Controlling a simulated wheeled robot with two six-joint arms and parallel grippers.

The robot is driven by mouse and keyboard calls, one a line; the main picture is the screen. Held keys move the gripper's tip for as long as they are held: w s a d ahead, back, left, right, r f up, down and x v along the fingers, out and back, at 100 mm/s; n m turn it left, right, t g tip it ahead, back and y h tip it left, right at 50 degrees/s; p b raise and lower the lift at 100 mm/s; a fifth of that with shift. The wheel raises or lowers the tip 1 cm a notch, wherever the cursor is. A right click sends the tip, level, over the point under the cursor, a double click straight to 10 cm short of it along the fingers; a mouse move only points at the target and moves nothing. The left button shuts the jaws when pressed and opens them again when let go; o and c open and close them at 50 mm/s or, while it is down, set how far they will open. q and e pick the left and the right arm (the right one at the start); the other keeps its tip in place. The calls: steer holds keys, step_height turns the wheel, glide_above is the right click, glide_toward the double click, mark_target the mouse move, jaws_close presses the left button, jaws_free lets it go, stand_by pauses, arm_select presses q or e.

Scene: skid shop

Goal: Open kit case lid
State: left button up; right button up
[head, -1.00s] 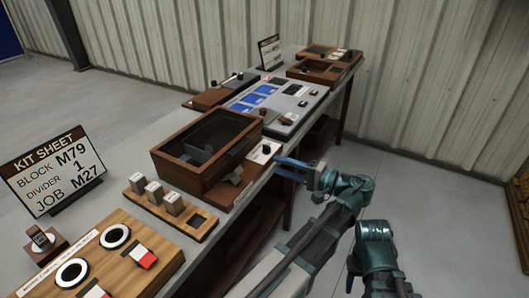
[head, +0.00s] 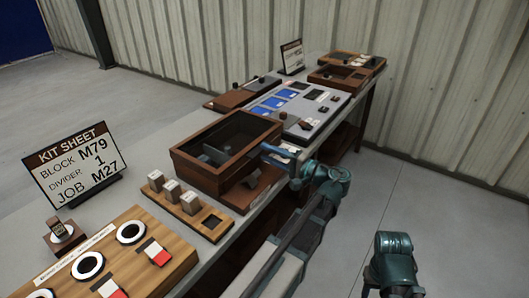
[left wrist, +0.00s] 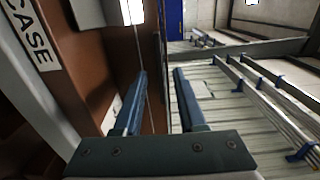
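The kit case (head: 188,168) is a brown wooden box with a dark glazed lid (head: 232,132), lying shut on the bench. In the left wrist view the brown case wall (left wrist: 75,50) with a "CASE" label fills the left, and a grey piece (left wrist: 100,12) shows at the top. My left gripper (head: 277,154) is at the case's right front corner; in the wrist view its two blue fingers (left wrist: 160,95) are apart, with nothing seen gripped between them.
A slotted tray with grey blocks (head: 172,190) stands left of the case. A board with rings and red-white pieces (head: 175,268) is nearer. A panel with blue screens (head: 325,108) lies behind. The kit sheet sign (head: 75,165) stands left. The floor to the right is clear.

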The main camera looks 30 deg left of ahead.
arm_select(q)
steer(key=shift+a, duration=1)
jaws_close()
stand_by(0.8)
